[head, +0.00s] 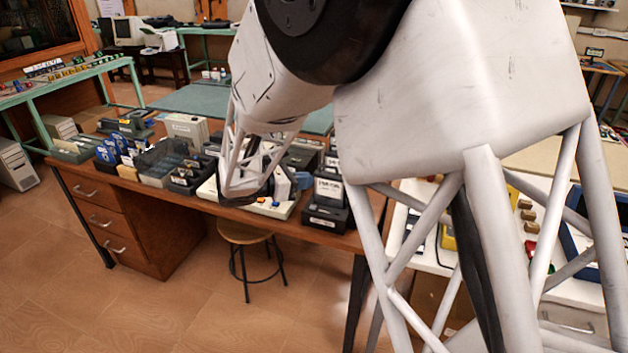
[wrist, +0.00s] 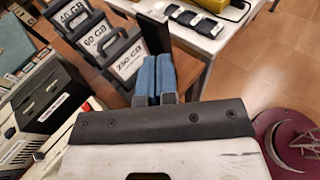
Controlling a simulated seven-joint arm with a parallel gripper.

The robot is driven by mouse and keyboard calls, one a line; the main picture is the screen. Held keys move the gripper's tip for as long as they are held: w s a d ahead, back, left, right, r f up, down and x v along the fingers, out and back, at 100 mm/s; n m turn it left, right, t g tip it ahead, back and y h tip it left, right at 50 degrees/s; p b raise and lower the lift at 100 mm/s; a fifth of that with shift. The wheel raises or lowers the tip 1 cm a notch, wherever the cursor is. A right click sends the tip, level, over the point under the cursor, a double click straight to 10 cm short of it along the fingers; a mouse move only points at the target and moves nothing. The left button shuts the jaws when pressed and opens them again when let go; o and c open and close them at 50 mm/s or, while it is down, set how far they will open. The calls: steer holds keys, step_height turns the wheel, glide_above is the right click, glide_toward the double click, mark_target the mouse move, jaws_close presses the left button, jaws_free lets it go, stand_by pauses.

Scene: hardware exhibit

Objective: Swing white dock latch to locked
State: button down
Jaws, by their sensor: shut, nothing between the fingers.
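A white dock (head: 283,212) with small blue and orange parts sits at the front edge of the wooden bench, partly hidden by my arm. A pale device at the left of the wrist view (wrist: 78,88) may be the same dock. I cannot make out its latch or the latch's position. My gripper (wrist: 154,62) has blue fingers, shut together and empty. They point toward the bench edge, beside the labelled drive units and apart from the pale device. In the head view my arm hides most of the gripper, near the dock.
Dark drive units with white capacity labels (wrist: 128,60) stand close to the fingers; one also shows in the head view (head: 327,190). Several boxed devices (head: 185,130) crowd the bench at left. A white table (wrist: 205,42) lies beyond the fingers. A round stool (wrist: 290,140) stands below.

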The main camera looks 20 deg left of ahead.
steer(key=x, duration=1.3)
steer(key=shift+s+d+n+t+y, duration=0.1)
steer(key=shift+d+n+t+y, duration=0.45)
steer(key=shift+n+t+y, duration=0.3)
stand_by(0.7)
steer(key=d+n+y, duration=0.1)
steer(key=n+t+y, duration=0.1)
steer(key=n+y, duration=0.1)
steer(key=d+n+t+y, duration=0.1)
steer(key=y, duration=0.1)
steer(key=shift+d+n+t, duration=0.25)
steer(key=shift+d, duration=0.2)
steer(key=shift+w+d, duration=0.75)
steer(key=shift+d, duration=0.2)
steer(key=shift+w+d, duration=0.75)
steer(key=shift+d, duration=0.2)
